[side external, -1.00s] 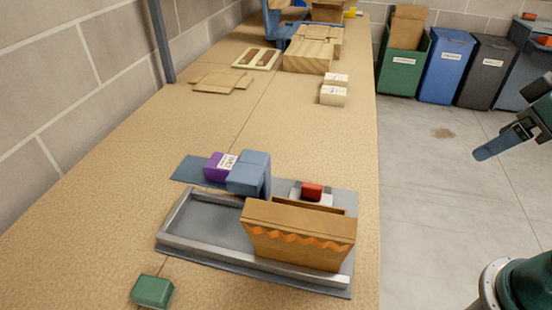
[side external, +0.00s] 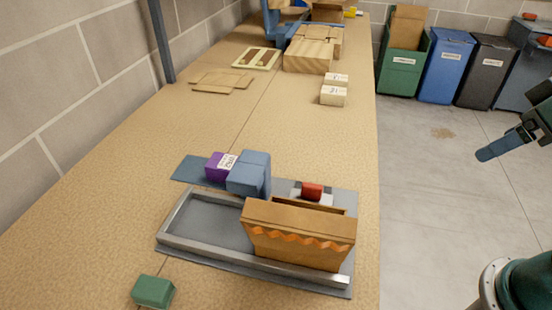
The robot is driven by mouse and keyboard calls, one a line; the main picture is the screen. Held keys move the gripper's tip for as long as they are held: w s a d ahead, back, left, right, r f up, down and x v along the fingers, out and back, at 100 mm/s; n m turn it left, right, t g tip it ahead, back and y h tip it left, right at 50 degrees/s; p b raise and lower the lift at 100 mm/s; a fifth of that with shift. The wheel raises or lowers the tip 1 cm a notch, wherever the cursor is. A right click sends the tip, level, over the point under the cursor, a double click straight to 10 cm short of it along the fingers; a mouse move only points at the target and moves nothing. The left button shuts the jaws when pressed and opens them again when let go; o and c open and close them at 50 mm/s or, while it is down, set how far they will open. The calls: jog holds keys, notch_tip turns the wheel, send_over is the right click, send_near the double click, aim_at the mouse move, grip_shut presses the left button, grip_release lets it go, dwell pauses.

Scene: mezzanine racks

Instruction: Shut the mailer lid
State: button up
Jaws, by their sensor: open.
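The brown cardboard mailer (side external: 297,250) stands at the right end of a grey metal-framed fixture on the bench. A broad panel with an orange zigzag strip faces the camera, and a narrow brown strip runs along its top. A dark gap shows behind this panel, so the mailer looks open. Its contents and the lid's exact hinge line are hidden. My gripper (side external: 487,152) is at the right edge of the view, over the floor and well apart from the mailer. Only part of it shows, with a blue-grey finger pointing left; it is open and holds nothing visible.
Blue-grey blocks (side external: 247,178) and a purple item (side external: 215,168) stand at the fixture's back left. A green block (side external: 153,291) lies in front. Small boxes (side external: 333,96) are farther back. Bare bench (side external: 150,160) lies left.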

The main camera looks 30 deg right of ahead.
jog(key=shift+w+a+r, duration=0.1)
jog(key=c, duration=0.7)
jog(key=shift+w+a+r+n, duration=0.15)
jog(key=shift+w+a+n, duration=0.05)
jog(key=shift+n, duration=0.2)
jog(key=c, duration=0.4)
jog(key=shift+w+a+r+n+y, duration=0.3)
jog(key=shift+w+a+r+n, duration=0.3)
jog(key=shift+w+a+n, duration=0.25)
grip_shut()
jog(key=w+a+r+n+g+y, duration=0.1)
jog(key=w+a+r+n+g, duration=0.15)
jog(key=a+n, duration=0.4)
jog(key=w+a+r+n+g, duration=0.1)
jog(key=w+a+r+n, duration=0.1)
jog(key=w+a+n, duration=0.45)
jog(key=s+a+f+n, duration=0.1)
jog(key=s+a+n, duration=0.1)
jog(key=a, duration=0.5)
jog(key=s+a+n+g+h, duration=0.1)
jog(key=s+a+n, duration=0.1)
jog(key=a+n, duration=0.3)
jog(key=s+a+f+n+g, duration=0.1)
jog(key=a+n, duration=0.3)
jog(key=a, duration=0.5)
jog(key=shift+s+a+f, duration=0.3)
jog(key=shift+s+a, duration=0.1)
jog(key=shift+s, duration=0.5)
